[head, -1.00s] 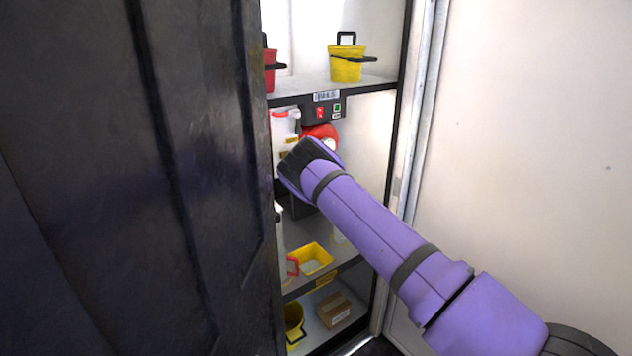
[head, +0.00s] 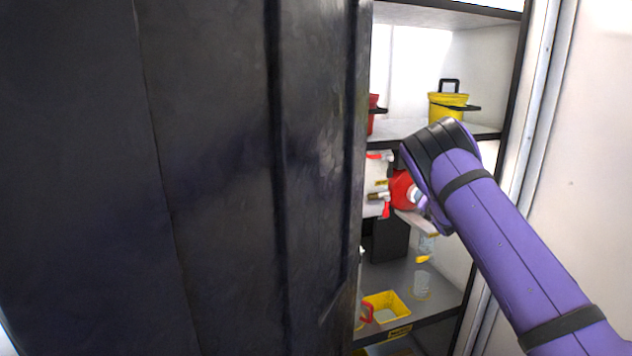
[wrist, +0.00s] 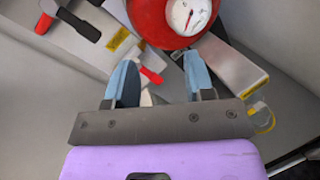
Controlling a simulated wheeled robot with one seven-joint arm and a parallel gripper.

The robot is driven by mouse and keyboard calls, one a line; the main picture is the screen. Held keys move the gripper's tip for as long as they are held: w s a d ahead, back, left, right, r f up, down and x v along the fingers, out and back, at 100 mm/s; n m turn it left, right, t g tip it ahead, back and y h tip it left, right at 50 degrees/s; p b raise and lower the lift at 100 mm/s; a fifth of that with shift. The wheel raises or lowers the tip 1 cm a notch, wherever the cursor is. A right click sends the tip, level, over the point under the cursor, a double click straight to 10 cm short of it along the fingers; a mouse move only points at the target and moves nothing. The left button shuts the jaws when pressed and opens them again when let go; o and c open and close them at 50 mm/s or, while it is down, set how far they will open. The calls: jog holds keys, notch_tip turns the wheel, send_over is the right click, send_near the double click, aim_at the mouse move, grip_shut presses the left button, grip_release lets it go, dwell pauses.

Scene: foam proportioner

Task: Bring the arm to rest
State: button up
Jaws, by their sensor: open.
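My purple arm (head: 510,250) reaches in from the lower right to the open cabinet. My gripper (wrist: 161,80) is open in the wrist view, its two blue-grey fingers apart with nothing clearly held between them. In the head view its fingers are mostly hidden behind my wrist. The red round body of the foam proportioner (head: 401,190) is just left of my wrist. In the wrist view the red body (wrist: 155,18) with its white dial gauge (wrist: 188,14) is just beyond the fingertips; I cannot tell whether they touch.
A dark door (head: 200,170) covers the left side. A yellow bucket (head: 448,107) stands on the shelf above my wrist, and a yellow tub (head: 387,305) sits on the shelf below. A pale wall (head: 600,170) bounds the right.

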jog(key=s+d+r+m+g+h, duration=0.3)
jog(key=s+d+r+m, duration=0.1)
jog(key=s+r+m, duration=0.75)
jog(key=s+a+r+m+g, duration=0.2)
jog(key=s+r+m+g, duration=0.1)
jog(key=s+r+m, duration=0.8)
jog(key=s+a+m+g+y, duration=0.1)
jog(key=s+a+m+g, duration=0.1)
jog(key=s, duration=1.2)
jog(key=s+a+m+g+y, duration=0.1)
jog(key=s+a+m+g, duration=0.1)
jog(key=s, duration=1.2)
jog(key=s+a+m+g+y, duration=0.1)
jog(key=s+a+m, duration=0.3)
jog(key=s, duration=1)
jog(key=shift+s+a+r+g, duration=0.25)
jog(key=shift+a+g, duration=0.25)
jog(key=shift+a, duration=0.5)
